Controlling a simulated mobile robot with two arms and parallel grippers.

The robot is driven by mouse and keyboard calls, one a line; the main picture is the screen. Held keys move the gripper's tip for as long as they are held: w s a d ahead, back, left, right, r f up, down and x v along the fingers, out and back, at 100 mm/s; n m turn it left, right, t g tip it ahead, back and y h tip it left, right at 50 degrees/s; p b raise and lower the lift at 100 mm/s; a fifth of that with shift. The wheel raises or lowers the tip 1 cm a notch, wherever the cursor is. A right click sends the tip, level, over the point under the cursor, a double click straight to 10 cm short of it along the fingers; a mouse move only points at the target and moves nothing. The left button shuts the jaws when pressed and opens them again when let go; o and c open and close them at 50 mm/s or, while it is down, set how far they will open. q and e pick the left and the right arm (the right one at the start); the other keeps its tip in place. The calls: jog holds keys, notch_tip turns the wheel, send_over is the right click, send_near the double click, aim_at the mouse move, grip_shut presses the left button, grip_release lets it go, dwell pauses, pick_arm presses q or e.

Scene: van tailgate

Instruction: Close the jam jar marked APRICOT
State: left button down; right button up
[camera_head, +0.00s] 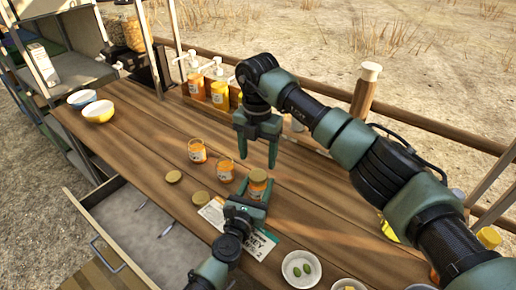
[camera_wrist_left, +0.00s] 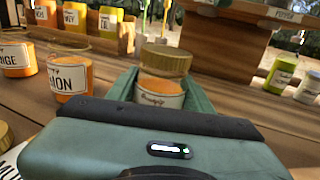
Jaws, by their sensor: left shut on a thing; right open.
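My left gripper (camera_head: 255,192) is shut around a small glass jar of orange jam (camera_wrist_left: 160,93) standing on the table. A gold lid (camera_wrist_left: 166,60) sits on top of this jar; it also shows in the head view (camera_head: 258,176). Whether it is tight I cannot tell, and the jar's label is too small to read. My right gripper (camera_head: 257,158) is open, pointing down above this jar. Two open orange jars stand to the left, one (camera_head: 226,173) nearer and one (camera_head: 197,151) farther. Two gold lids, one (camera_head: 173,176) and another (camera_head: 200,198), lie on the table.
A printed card (camera_head: 264,246) lies under my left gripper. A bowl of green olives (camera_head: 302,268) stands at the front. An open drawer (camera_head: 130,225) sits below the table's left edge. Pump bottles (camera_head: 219,92) line the back.

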jog(key=n, duration=0.5)
jog(key=shift+r, duration=0.15)
jog(key=n, duration=0.4)
jog(key=shift+r+n, duration=0.15)
jog(key=shift+n, duration=0.15)
jog(key=n, duration=0.4)
jog(key=shift+r+n, duration=0.1)
jog(key=shift+n, duration=0.2)
jog(key=n, duration=0.4)
jog(key=shift+r, duration=0.15)
jog(key=n, duration=0.5)
jog(key=shift+r, duration=0.1)
jog(key=n, duration=0.4)
jog(key=shift+r+n, duration=0.1)
jog(key=shift+n, duration=0.2)
jog(key=n, duration=0.6)
jog(key=shift+r, duration=0.2)
jog(key=n, duration=0.4)
jog(key=shift+r+n, duration=0.1)
jog(key=shift+n, duration=0.3)
jog(key=shift+d, duration=0.1)
